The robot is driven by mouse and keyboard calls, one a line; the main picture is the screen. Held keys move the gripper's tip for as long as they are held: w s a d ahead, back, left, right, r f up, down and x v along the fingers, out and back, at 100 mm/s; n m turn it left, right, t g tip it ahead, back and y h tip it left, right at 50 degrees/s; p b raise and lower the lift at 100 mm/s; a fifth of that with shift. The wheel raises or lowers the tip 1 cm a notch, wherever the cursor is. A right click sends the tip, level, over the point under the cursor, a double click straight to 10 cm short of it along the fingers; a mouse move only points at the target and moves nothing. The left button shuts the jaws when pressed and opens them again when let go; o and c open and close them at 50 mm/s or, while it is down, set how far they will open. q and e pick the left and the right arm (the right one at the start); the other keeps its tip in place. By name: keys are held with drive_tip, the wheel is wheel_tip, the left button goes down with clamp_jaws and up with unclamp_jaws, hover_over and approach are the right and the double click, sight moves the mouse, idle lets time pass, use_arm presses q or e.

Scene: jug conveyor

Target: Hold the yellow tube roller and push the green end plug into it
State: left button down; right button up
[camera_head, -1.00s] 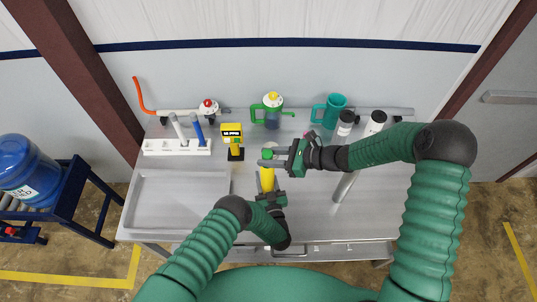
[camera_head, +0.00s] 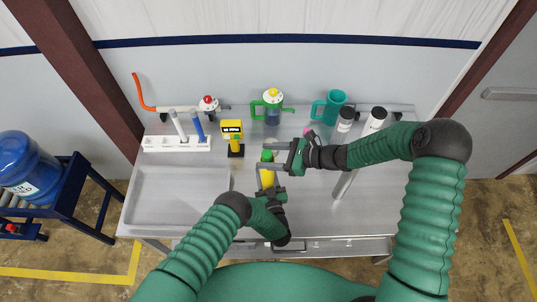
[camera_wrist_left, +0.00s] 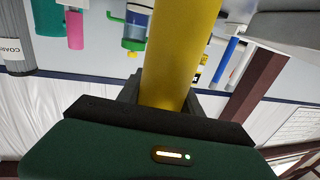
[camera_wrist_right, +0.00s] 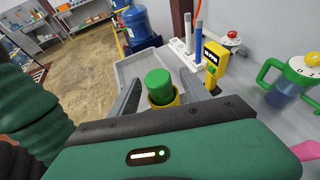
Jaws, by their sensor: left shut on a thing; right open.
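The yellow tube roller (camera_head: 267,179) stands out of my left gripper (camera_head: 273,193), which is shut on it above the table. The tube fills the middle of the left wrist view (camera_wrist_left: 180,55). The green end plug (camera_head: 267,156) is at the tube's upper end. In the right wrist view the plug (camera_wrist_right: 158,83) sits in the yellow rim (camera_wrist_right: 174,101), with much of its green body standing out. My right gripper (camera_head: 268,155) is open, with one finger on each side of the plug. Whether a finger touches it, I cannot tell.
A grey tray (camera_head: 134,200) lies at the left of the table. A white rack (camera_head: 176,145), a yellow device (camera_head: 232,130), a green-handled jug (camera_head: 271,108) and a teal mug (camera_head: 331,105) stand behind.

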use_arm(q)
drive_tip(key=shift+s+f, duration=0.15)
drive_tip(key=shift+f, duration=0.05)
use_arm(e)
drive_tip(key=v, duration=1.2)
use_arm(q)
drive_tip(key=c, duration=1.2)
unclamp_jaws()
drive_tip(key=o, duration=0.5)
drive_tip(key=shift+w+r, duration=0.1)
drive_tip(key=shift+w, duration=0.1)
use_arm(e)
drive_tip(key=shift+w+d+f, duration=0.1)
drive_tip(key=shift+w, duration=0.05)
use_arm(q)
drive_tip(key=shift+s, duration=0.2)
drive_tip(key=s+d, duration=0.2)
drive_tip(key=s, duration=0.9)
drive_tip(key=shift+s+d, duration=0.2)
drive_tip(key=shift+d, duration=0.1)
